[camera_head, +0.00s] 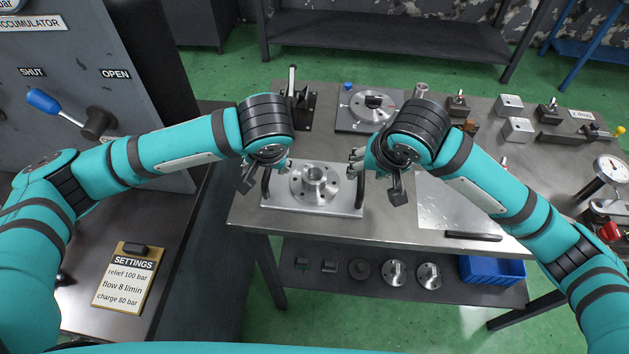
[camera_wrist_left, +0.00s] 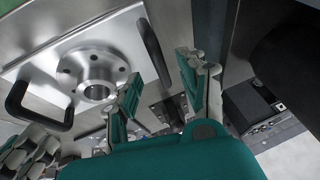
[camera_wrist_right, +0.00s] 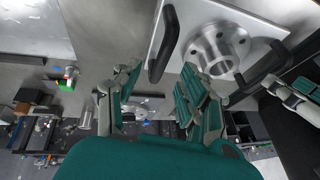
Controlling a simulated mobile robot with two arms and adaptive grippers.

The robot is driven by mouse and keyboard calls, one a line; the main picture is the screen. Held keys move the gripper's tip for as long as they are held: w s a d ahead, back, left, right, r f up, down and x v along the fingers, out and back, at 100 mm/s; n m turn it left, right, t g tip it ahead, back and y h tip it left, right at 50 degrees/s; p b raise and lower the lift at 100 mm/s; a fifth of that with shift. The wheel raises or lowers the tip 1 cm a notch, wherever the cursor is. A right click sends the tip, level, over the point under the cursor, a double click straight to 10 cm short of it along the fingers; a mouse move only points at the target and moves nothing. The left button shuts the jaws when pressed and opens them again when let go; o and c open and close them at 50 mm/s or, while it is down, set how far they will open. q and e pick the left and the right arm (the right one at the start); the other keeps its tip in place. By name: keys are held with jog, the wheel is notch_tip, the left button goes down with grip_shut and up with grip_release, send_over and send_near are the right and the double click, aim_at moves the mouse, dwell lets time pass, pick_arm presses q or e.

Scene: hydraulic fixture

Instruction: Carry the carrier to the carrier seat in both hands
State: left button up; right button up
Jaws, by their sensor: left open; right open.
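The carrier (camera_head: 290,204) is a flat metal plate with a round flanged hub (camera_head: 315,182) and a black handle at each end. It lies on the near left part of the bench. My left gripper (camera_head: 264,178) is open at the left handle; in the left wrist view the handle (camera_wrist_left: 154,50) shows just ahead, between the spread fingers. My right gripper (camera_head: 374,172) is open at the right handle; in the right wrist view that handle (camera_wrist_right: 163,45) lies ahead between the fingers. Neither hand visibly grips. I cannot tell for sure which fixture is the carrier seat.
Behind the carrier stand a dark plate with a round metal disc (camera_head: 341,121) and an upright lever clamp (camera_head: 292,95). Metal blocks, valves and a gauge (camera_head: 610,168) occupy the right side. A black bar (camera_head: 473,236) lies near the front edge. A blue bin (camera_head: 492,270) sits below.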

aim_at(268, 170)
pick_arm(q)
jog(key=shift+x, duration=2.6)
pick_arm(e)
jog(key=shift+x, duration=2.6)
pick_arm(q)
grip_shut()
pick_arm(e)
grip_shut()
pick_arm(q)
jog(key=shift+w+r, duration=0.2)
jog(key=shift+r, duration=0.1)
pick_arm(e)
jog(key=shift+w+r, duration=0.25)
jog(key=shift+r, duration=0.05)
